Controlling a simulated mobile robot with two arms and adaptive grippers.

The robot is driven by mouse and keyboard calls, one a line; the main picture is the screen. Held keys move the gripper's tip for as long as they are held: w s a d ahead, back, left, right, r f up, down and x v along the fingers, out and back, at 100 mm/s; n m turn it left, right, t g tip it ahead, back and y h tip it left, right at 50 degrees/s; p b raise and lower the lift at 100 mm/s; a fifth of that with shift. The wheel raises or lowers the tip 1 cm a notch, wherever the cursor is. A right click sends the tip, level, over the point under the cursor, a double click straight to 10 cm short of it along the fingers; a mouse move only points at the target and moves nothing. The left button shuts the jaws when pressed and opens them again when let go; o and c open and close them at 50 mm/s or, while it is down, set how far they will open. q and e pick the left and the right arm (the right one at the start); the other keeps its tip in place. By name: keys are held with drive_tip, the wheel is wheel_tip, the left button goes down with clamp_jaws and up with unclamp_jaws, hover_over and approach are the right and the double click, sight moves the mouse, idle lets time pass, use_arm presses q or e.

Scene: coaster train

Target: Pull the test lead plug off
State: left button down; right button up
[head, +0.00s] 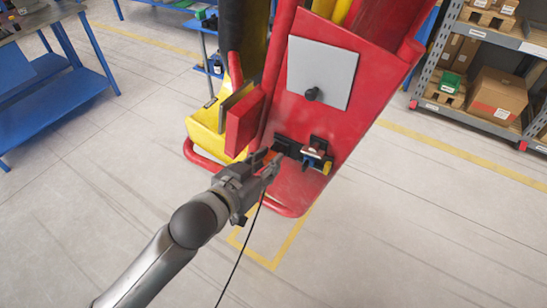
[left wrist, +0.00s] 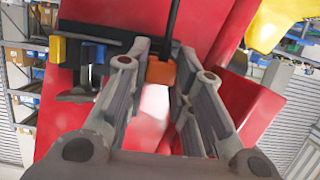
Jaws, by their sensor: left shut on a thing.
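My left gripper (head: 269,163) reaches in from the lower left to the low front of the red coaster car. In the left wrist view its fingers (left wrist: 163,75) are shut around an orange plug (left wrist: 160,72). A black lead (left wrist: 172,22) runs from the plug; in the head view this lead (head: 238,256) hangs down past the gripper. A black mount (head: 287,146) on the red panel is just beyond the fingertips. Whether the plug still touches it is hidden by the gripper. My right gripper is not in view.
Beside the mount is a black fitting with blue and yellow parts (head: 317,153). A grey plate (head: 321,72) with a black knob sits above it. Shelves are at right, a blue bench at left; the front floor is clear.

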use_arm(q)
drive_tip(key=shift+f, duration=0.1)
idle(0.5)
drive_tip(key=shift+s+a+p, duration=0.4)
drive_tip(key=shift+s+a, duration=0.4)
drive_tip(key=shift+s, duration=0.25)
drive_tip(key=shift+s+a+p, duration=0.35)
drive_tip(key=shift+s+a, duration=0.4)
drive_tip(key=shift+s, duration=0.3)
